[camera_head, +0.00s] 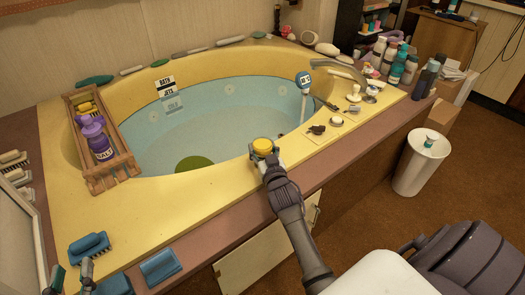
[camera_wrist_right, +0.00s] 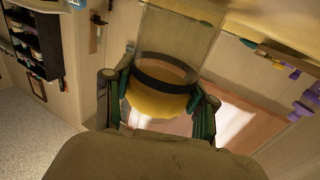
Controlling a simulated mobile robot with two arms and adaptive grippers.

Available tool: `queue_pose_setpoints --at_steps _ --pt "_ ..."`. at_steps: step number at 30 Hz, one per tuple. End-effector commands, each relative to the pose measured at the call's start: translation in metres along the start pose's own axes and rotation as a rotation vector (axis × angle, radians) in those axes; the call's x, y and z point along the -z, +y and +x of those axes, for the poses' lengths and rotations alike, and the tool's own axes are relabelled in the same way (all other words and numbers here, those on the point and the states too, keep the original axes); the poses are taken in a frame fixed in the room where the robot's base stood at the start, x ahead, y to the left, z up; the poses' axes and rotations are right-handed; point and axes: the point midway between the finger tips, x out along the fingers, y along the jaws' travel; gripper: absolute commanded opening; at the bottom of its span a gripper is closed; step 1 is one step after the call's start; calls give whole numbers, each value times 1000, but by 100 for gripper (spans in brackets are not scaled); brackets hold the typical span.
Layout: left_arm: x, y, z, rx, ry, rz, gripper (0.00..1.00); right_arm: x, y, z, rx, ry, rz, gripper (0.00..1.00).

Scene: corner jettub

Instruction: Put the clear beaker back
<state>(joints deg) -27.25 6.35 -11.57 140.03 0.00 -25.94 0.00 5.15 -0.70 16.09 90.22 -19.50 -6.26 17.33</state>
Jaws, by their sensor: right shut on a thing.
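My right gripper (camera_head: 264,153) is shut on the clear beaker, over the tub's front rim. In the head view only the beaker's round yellow end (camera_head: 263,146) shows clearly. In the right wrist view the beaker (camera_wrist_right: 180,35) has see-through walls, a dark band and a yellow end, with the fingers of my right gripper (camera_wrist_right: 160,105) on both sides of the yellow part. My left gripper (camera_head: 72,277) is at the lower left corner, its two fingers apart with nothing seen between them, just below a blue brush (camera_head: 88,247).
A wooden caddy (camera_head: 120,162) with a purple salt bottle (camera_head: 96,138) spans the tub's left side. The tub (camera_head: 210,118) holds water. Taps and small items (camera_head: 317,130) sit on the right rim; several bottles (camera_head: 398,65) stand behind. The front rim left of my right gripper is clear.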

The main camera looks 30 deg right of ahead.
Motion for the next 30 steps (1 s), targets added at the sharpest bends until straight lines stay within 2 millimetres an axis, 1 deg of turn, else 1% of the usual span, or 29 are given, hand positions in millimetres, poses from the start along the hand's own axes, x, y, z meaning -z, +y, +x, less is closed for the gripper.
queue_pose_setpoints --at_steps 11,12,16,28,30 --pt "4 1 0 -1 25 0 40 -2 0 0 0 1 1 15" --pt "6 1 1 -2 31 -1 40 -2 0 0 0 1 1 60" --pt "6 1 1 -2 29 -1 40 -2 0 0 0 1 1 81" --pt "5 1 0 -2 17 -1 40 1 0 0 0 1 0 81" --pt "-4 -1 -1 3 -33 0 40 0 0 -7 0 -1 1 81"
